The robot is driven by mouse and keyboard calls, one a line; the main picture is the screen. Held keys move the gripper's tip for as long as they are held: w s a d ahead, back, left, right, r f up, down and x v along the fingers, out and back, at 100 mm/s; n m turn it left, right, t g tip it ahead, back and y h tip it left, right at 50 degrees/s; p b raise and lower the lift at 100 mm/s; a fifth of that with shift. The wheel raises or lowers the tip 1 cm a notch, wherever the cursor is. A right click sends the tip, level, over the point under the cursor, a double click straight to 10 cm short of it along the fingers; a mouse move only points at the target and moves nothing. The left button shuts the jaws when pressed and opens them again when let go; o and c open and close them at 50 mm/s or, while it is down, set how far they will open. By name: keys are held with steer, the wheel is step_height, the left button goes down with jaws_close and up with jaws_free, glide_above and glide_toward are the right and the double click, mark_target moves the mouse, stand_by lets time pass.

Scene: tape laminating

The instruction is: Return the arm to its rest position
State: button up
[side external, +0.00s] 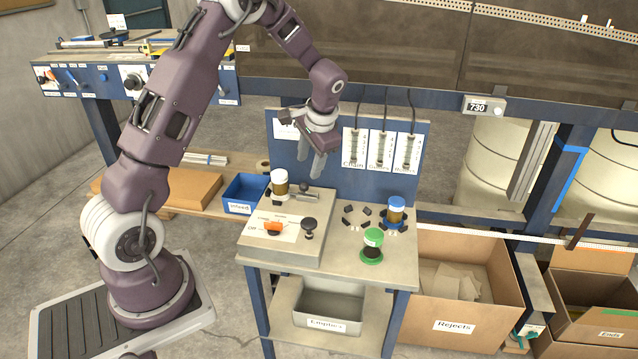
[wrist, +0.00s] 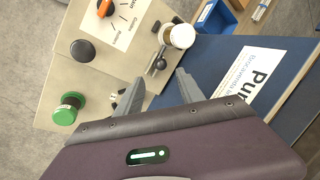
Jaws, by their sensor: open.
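My gripper (side external: 311,164) is open and empty. It hangs above the back of the small workbench (side external: 345,268), in front of the blue back panel (side external: 341,187). In the wrist view its two grey fingers (wrist: 158,94) stand apart, with the beige control box (wrist: 98,57) below them. A white-capped jar (side external: 280,183) stands on the box to the left of the fingers, beside a small black-knobbed lever (side external: 304,188). The arm reaches up from its base and bends down over the bench.
An orange knob (side external: 272,227) and a black knob (side external: 309,224) are on the box. A green-capped jar (side external: 373,240) and a blue-capped jar (side external: 396,208) stand to the right. A blue bin (side external: 243,193) is at left; a Rejects carton (side external: 460,310) is at right.

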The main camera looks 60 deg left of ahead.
steer(key=s+d+r+t+h, duration=0.1)
steer(key=s+d+r, duration=0.3)
steer(key=d+r, duration=0.25)
steer(key=s+d+r+t+h, duration=0.1)
steer(key=s+d+r+t, duration=0.1)
steer(key=s+d+r, duration=0.5)
steer(key=s+d+r+t+h, duration=0.2)
steer(key=s+d, duration=0.7)
steer(key=s, duration=0.5)
steer(key=shift+s+d+r, duration=0.35)
steer(key=shift+s+r, duration=0.05)
steer(key=shift+r, duration=0.25)
